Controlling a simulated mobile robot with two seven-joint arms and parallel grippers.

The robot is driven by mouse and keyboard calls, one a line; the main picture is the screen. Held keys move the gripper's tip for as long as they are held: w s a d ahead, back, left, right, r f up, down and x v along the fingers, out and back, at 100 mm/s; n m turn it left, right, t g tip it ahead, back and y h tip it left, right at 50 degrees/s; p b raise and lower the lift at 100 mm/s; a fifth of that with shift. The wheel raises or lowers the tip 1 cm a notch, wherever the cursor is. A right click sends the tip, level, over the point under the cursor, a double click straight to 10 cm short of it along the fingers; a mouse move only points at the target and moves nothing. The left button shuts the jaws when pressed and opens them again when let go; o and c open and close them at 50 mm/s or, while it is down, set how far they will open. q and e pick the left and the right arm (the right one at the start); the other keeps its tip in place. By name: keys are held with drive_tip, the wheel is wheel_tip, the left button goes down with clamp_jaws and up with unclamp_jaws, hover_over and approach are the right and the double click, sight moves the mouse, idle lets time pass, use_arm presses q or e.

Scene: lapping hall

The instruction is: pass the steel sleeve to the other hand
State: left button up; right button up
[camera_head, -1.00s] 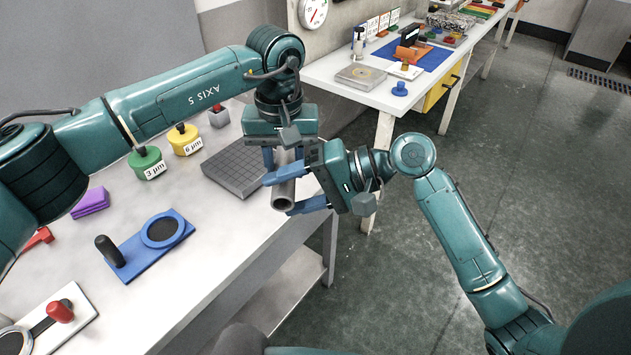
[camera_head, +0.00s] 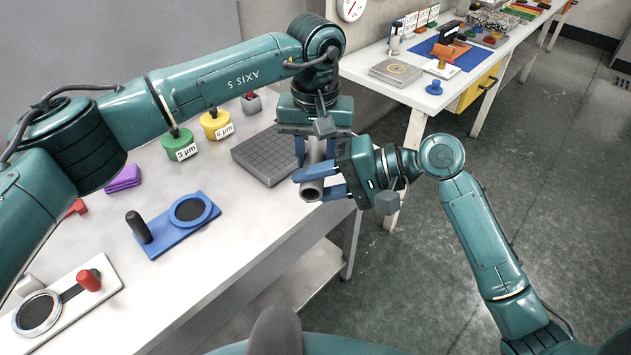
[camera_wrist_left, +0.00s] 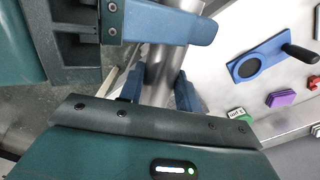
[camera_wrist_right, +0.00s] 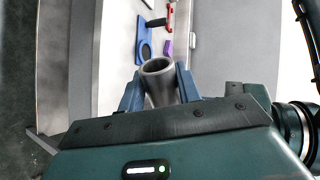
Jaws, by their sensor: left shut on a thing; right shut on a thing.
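The steel sleeve (camera_head: 311,190) is a grey hollow tube held in the air between both grippers, near the bench's right edge. My left gripper (camera_head: 315,150) comes from above and is shut on its upper part. My right gripper (camera_head: 318,182) comes from the right and is shut around its lower part, near the open end. In the left wrist view the sleeve (camera_wrist_left: 160,78) runs between the left fingers, and a blue right finger crosses it. In the right wrist view the sleeve's open mouth (camera_wrist_right: 157,67) shows between the right fingers. The sleeve's top is hidden by the left gripper.
Below and left is the bench (camera_head: 245,235) with a grey grooved plate (camera_head: 265,158), green (camera_head: 180,146) and yellow (camera_head: 215,124) pots, a blue fixture (camera_head: 175,228) and a purple block (camera_head: 123,178). A second table (camera_head: 400,90) stands behind. Floor at right is clear.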

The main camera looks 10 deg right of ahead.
use_arm(q)
drive_tip(key=o, duration=1.2)
drive_tip(key=shift+r, duration=0.15)
